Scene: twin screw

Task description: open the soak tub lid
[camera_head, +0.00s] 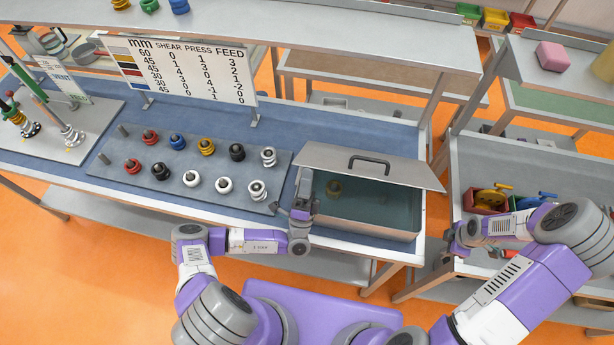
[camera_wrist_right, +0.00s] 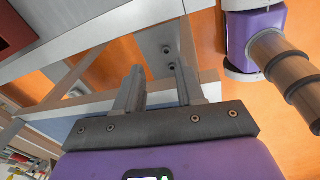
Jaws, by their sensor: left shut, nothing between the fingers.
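The soak tub (camera_head: 375,226) is a grey metal box with greenish liquid inside, at the front right of the blue-topped bench. Its grey lid (camera_head: 410,173) with a dark handle (camera_head: 370,162) lies over the back part, leaving the front of the inside exposed. I cannot tell whether the lid is tilted or slid back. My left gripper (camera_head: 304,190) is shut and empty at the tub's left end, by the lid's left edge. My right gripper (camera_wrist_right: 158,85) is open and empty; in the head view it is right of the tub, over the side bench.
A grey board (camera_head: 215,160) with several coloured rings on pegs is left of the tub. A sign (camera_head: 190,72) stands behind it, below a shelf (camera_head: 270,35). A side bench (camera_head: 540,165) at the right holds coloured bins (camera_head: 487,200).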

